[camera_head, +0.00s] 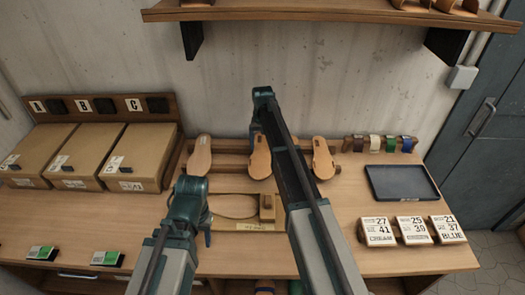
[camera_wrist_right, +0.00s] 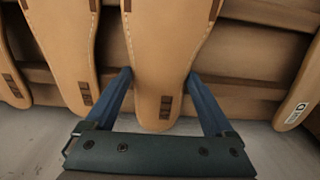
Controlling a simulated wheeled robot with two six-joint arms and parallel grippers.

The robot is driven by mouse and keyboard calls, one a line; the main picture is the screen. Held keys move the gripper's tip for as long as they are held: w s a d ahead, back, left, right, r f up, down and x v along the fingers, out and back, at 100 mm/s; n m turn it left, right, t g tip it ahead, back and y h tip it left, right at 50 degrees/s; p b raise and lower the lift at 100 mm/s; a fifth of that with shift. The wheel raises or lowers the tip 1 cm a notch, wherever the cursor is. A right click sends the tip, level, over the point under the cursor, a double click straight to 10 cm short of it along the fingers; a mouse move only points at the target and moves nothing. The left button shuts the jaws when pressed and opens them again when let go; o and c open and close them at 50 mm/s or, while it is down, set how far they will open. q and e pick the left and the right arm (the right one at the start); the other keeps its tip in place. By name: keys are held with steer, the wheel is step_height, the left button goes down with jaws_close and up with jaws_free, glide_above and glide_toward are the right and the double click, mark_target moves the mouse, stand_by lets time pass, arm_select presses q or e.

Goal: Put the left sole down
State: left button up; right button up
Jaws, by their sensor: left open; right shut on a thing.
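My right gripper (camera_head: 256,128) is at the rack (camera_head: 230,146) at the back of the bench. In the right wrist view its blue fingers (camera_wrist_right: 158,92) stand on either side of a tan sole (camera_wrist_right: 163,50) and are shut on it. That sole appears to be the middle one (camera_head: 260,160) in the head view, partly behind my right arm. Another sole (camera_head: 199,156) leans to its left and one (camera_head: 323,158) to its right. My left gripper (camera_head: 207,238) hangs over the front of the bench, open, with its fingers mostly hidden. No sole shows in it.
Boxes (camera_head: 128,160) marked A, B and C stand at the left. A dark tray (camera_head: 402,184), coloured strap rolls (camera_head: 375,144) and number cards (camera_head: 412,230) are at the right. A wooden block (camera_head: 267,208) stands mid-bench. A shelf (camera_head: 330,13) hangs above.

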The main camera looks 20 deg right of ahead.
arm_select(q)
steer(key=shift+f, duration=0.2)
arm_select(e)
steer(key=shift+f, duration=0.2)
arm_select(q)
steer(key=shift+f+b, duration=0.35)
steer(key=shift+f, duration=0.1)
arm_select(e)
steer(key=shift+f, duration=0.45)
steer(key=o, duration=1.2)
steer(key=shift+o, duration=0.2)
arm_select(q)
steer(key=shift+r, duration=0.2)
arm_select(e)
steer(key=shift+r, duration=0.15)
